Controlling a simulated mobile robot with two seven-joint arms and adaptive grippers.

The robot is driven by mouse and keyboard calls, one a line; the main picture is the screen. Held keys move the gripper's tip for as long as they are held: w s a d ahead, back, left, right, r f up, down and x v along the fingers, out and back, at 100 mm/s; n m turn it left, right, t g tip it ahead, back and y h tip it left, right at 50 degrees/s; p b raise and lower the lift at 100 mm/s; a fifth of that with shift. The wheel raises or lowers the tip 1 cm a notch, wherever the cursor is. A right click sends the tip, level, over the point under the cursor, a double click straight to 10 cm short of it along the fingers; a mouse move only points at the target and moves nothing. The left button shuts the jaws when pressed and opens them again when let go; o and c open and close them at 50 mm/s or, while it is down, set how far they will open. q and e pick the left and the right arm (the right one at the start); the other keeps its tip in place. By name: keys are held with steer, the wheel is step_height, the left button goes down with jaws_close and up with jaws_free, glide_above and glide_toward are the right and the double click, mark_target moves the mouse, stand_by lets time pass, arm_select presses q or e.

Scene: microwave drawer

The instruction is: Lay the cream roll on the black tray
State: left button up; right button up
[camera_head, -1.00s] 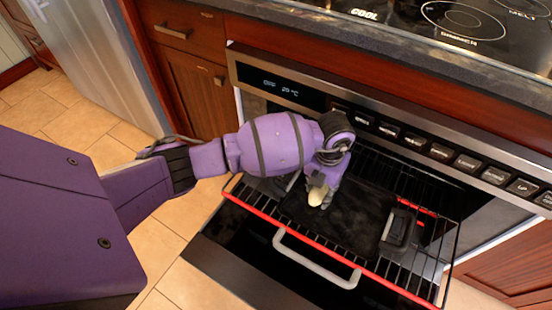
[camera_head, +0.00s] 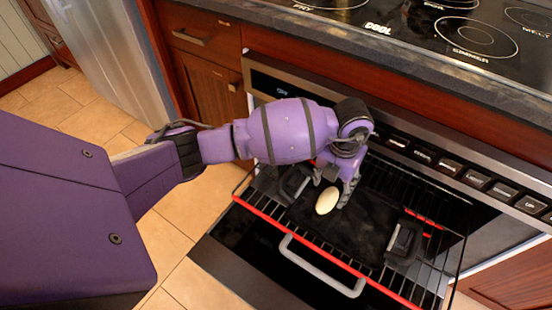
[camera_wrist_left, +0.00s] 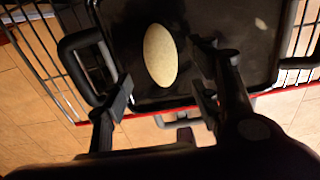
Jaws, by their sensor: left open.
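The cream roll (camera_head: 327,201) is a pale oval lying on the black tray (camera_head: 365,229). In the left wrist view the roll (camera_wrist_left: 160,55) lies on the dark surface of the tray (camera_wrist_left: 262,60), beyond my fingertips. My left gripper (camera_head: 335,192) is just above and beside the roll in the head view. In the left wrist view its fingers (camera_wrist_left: 160,90) are spread apart with nothing between them, and a gap shows on both sides of the roll. My right gripper is in neither view.
The tray rests on a pulled-out oven rack with a red front rail (camera_head: 330,256). It has dark handles, one at the right (camera_head: 403,243). The open oven door with its grey handle (camera_head: 318,268) is below. The control panel (camera_head: 440,165) and cooktop (camera_head: 440,40) are behind.

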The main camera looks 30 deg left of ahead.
mark_target(329, 197)
arm_select(q)
step_height(329, 197, up, 6)
steer(key=shift+w+f+p, duration=0.1)
steer(key=shift+f+p, duration=0.05)
steer(key=shift+p, duration=0.25)
